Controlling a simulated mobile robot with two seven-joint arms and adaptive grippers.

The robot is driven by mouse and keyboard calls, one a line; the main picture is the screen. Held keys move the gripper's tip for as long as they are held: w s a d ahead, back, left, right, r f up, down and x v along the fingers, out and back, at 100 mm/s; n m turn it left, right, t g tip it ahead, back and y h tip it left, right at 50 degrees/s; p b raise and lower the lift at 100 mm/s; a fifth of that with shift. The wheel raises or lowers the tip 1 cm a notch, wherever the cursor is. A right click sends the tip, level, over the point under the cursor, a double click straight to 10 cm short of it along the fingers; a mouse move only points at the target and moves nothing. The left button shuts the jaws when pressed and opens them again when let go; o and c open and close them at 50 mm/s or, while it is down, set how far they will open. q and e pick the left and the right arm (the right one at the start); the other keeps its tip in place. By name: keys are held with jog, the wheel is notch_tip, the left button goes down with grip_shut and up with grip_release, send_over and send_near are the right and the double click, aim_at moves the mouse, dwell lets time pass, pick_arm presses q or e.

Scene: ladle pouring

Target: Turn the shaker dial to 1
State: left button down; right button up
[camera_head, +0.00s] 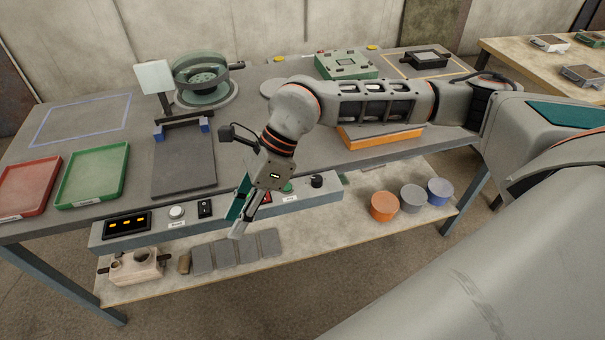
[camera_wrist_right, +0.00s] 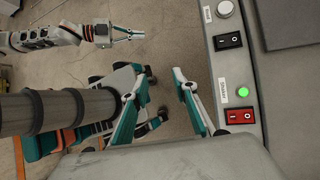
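The shaker dial appears to be the black round knob (camera_head: 317,181) near the right end of the grey control panel (camera_head: 325,194), on the table's front edge. Its pointer and setting are too small to read. My right gripper (camera_head: 238,222) hangs left of the knob, apart from it, at the panel's front. In the right wrist view my right gripper (camera_wrist_right: 159,73) has its fingers apart with nothing between them. The knob does not show there. My left gripper (camera_wrist_right: 130,35) shows small in that view, away from the panel; its finger gap is unclear.
The panel carries an amber display (camera_head: 127,224), a white button (camera_head: 177,212), a black switch (camera_head: 205,208), a green light (camera_wrist_right: 242,92) and a red switch (camera_wrist_right: 240,116). A round sieve device (camera_head: 203,78) stands behind. My right forearm spans the table's right half.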

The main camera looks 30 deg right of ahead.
jog(key=w+d+t+h, duration=0.1)
jog(key=w+d+h, duration=0.1)
jog(key=d, duration=0.5)
jog(key=w+d+h, duration=0.3)
jog(key=d, duration=0.3)
jog(key=r+m+h, duration=0.1)
jog(key=m+h, duration=0.1)
send_over(316, 178)
jog(key=shift+s+a, duration=0.3)
jog(key=shift+a, duration=0.05)
jog(key=shift+d+f+h, duration=0.2)
jog(key=shift+d+h, duration=0.1)
jog(key=shift+w+f, duration=0.2)
jog(key=shift+f, duration=3.4)
grip_shut()
